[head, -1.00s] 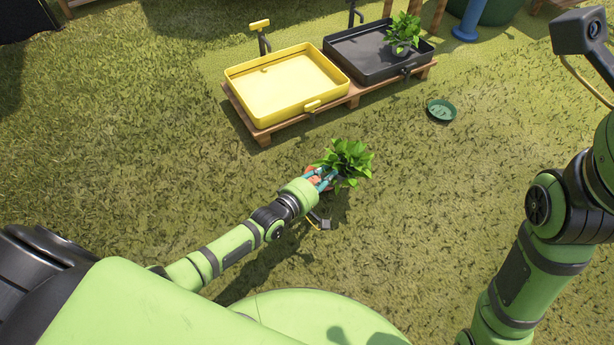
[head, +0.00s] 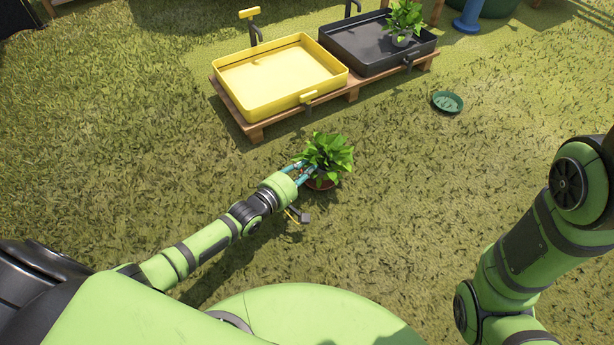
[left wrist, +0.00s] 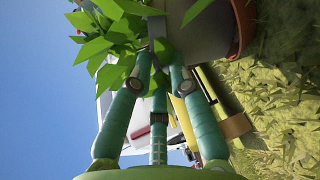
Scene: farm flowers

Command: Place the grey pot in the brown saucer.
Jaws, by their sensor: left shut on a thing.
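The grey pot (left wrist: 195,38) with a leafy green plant (head: 328,152) is held by my left gripper (head: 306,174). In the left wrist view the fingers are shut on the pot's rim side, with leaves partly over them. The brown saucer (head: 321,186) is on the grass under the pot in the head view; its reddish-brown rim (left wrist: 243,25) wraps the pot's base in the left wrist view. The pot looks in or just over the saucer; I cannot tell if it rests on the bottom. My right gripper is out of view.
A yellow tray (head: 256,96) and a black tray (head: 343,58) stand on a wooden pallet (head: 257,131) behind. Another potted plant (head: 404,20) is in the black tray. A green saucer (head: 447,102) lies on the grass at right. Grass around the brown saucer is clear.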

